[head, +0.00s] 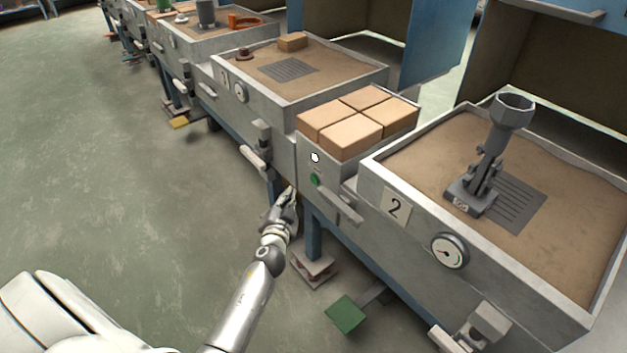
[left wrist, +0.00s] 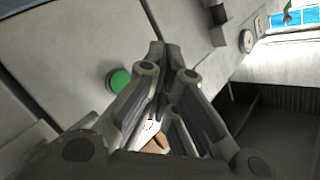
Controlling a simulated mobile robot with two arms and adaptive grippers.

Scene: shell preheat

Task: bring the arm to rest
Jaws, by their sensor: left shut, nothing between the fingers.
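My left arm reaches in from the bottom of the head view. Its gripper (head: 291,196) is shut and empty, in front of the grey bench front, below and left of a green button (head: 315,180). In the left wrist view the gripper's fingers (left wrist: 170,62) are together, with nothing between them. The green button (left wrist: 119,80) shows just left of the fingers there. Whether the fingertips touch the bench front is unclear. My right gripper is in neither view.
Sand-filled station 2 (head: 398,207) holds a grey tool (head: 488,160). Several tan blocks (head: 350,132) sit between the stations. Handles (head: 336,203) jut from the front, and a green pedal (head: 345,315) is near the floor. The floor (head: 110,180) at left is clear.

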